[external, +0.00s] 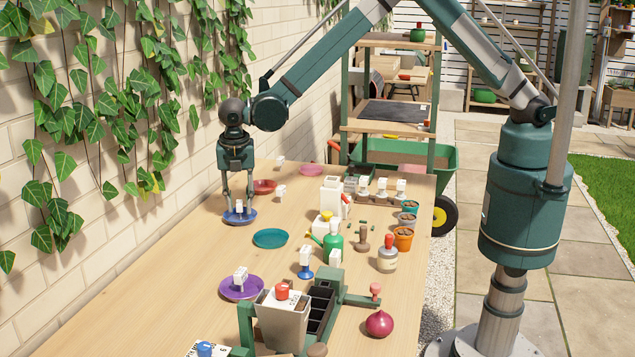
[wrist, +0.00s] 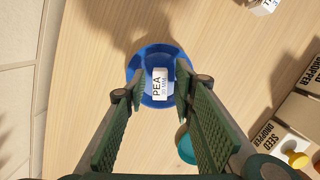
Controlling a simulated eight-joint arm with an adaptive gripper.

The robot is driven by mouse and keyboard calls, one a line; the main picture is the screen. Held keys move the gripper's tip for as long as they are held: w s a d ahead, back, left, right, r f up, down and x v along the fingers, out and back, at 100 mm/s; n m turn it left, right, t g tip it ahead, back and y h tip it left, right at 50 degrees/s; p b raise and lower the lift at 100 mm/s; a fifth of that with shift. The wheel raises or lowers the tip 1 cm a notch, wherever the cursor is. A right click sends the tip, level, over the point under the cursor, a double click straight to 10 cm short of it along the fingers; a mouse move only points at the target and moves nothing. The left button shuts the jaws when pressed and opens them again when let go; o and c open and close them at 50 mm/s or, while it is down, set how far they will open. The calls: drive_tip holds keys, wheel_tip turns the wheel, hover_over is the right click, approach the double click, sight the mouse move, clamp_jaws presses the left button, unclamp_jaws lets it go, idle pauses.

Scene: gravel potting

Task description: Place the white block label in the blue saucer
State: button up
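The white block label (wrist: 160,84), printed "PEA", is inside the blue saucer (wrist: 155,52) in the wrist view. In the external view the label (external: 239,208) stands in the blue saucer (external: 229,218) at the far left of the table. My gripper (external: 238,203) points straight down over the saucer. In the wrist view my gripper (wrist: 161,82) is open, with a fingertip on each side of the label and a visible gap to it. The fingers hide parts of the saucer's sides.
A teal saucer (external: 270,238) lies just nearer, and a red saucer (external: 264,187) lies just beyond. A purple saucer (external: 233,292) holds another white block. Pots, stampers and a grey bin (external: 283,325) crowd the right and front. Bare wood surrounds the blue saucer.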

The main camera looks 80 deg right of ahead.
sight(241, 204)
wheel_tip(241, 204, up, 12)
drive_tip(key=a, duration=0.1)
drive_tip(key=shift+s+a, duration=0.35)
idle(0.9)
drive_tip(key=s+d+r+m+t+y, duration=0.1)
drive_tip(key=s+d+r+m, duration=0.4)
drive_tip(key=s+d+r, duration=0.55)
drive_tip(key=s+d+r+m+t+y, duration=0.1)
drive_tip(key=s+d+r+m+t, duration=0.1)
drive_tip(key=s+d+r+m, duration=0.8)
drive_tip(key=s+d+m+t, duration=0.1)
drive_tip(key=s+d+m, duration=0.2)
drive_tip(key=s+d, duration=0.5)
drive_tip(key=s+d+r+m+t, duration=0.1)
drive_tip(key=s+d+m, duration=0.3)
drive_tip(key=s, duration=1.3)
drive_tip(key=d+t, duration=0.1)
drive_tip(key=d, duration=0.3)
drive_tip(key=shift+s+m, duration=0.25)
drive_tip(key=shift+m, duration=0.05)
